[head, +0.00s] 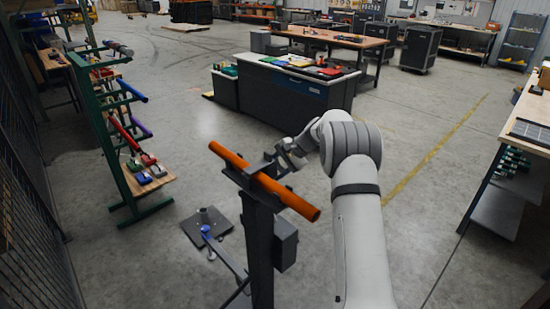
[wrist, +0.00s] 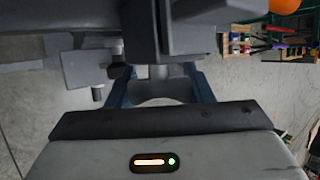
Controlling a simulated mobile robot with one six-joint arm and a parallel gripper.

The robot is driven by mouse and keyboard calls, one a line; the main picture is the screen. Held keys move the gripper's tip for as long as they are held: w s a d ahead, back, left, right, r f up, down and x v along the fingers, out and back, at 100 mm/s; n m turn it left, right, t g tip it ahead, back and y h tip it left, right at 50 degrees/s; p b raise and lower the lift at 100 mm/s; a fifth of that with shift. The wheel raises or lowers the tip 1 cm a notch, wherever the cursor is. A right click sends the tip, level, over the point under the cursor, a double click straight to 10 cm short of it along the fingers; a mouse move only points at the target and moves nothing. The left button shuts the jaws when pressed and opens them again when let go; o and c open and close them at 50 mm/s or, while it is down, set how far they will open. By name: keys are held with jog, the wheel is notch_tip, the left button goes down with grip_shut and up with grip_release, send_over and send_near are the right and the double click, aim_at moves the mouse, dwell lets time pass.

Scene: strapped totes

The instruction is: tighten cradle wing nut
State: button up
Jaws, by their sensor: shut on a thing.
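An orange tube (head: 230,160) lies across the cradle (head: 262,178) on top of a dark post (head: 262,250). My gripper (head: 290,152) is at the right side of the cradle, close against it. In the wrist view my gripper (wrist: 160,80) has its two blue-grey fingers around a small grey part below the dark cradle block (wrist: 185,35). This part looks like the wing nut (wrist: 158,72), and its wings are mostly hidden. The orange tube's end (wrist: 284,5) shows at the top right of the wrist view.
A green rack (head: 110,130) with coloured tubes stands to the left, beside a dark mesh fence (head: 30,190). A floor stand with a square base (head: 205,228) is left of the post. A grey box (head: 286,245) is fixed to the post. A dark workbench (head: 290,92) stands behind.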

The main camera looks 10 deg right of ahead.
jog(key=g+h, duration=0.1)
jog(key=g+p, duration=0.1)
jog(key=m+g+h, duration=0.1)
jog(key=shift+s+d+f+g+h, duration=0.1)
jog(key=shift+s+f+g+h, duration=0.1)
jog(key=shift+s+g+h, duration=0.1)
jog(key=shift+c, duration=0.2)
jog(key=shift+o, duration=0.2)
jog(key=shift+s+d+m+g+h, duration=0.15)
jog(key=shift+m+g+h, duration=0.15)
jog(key=shift+g+h, duration=0.65)
jog(key=shift+g, duration=0.25)
jog(key=o, duration=1)
jog(key=shift+c, duration=0.2)
jog(key=shift+r+y, duration=0.1)
jog(key=shift+y, duration=0.15)
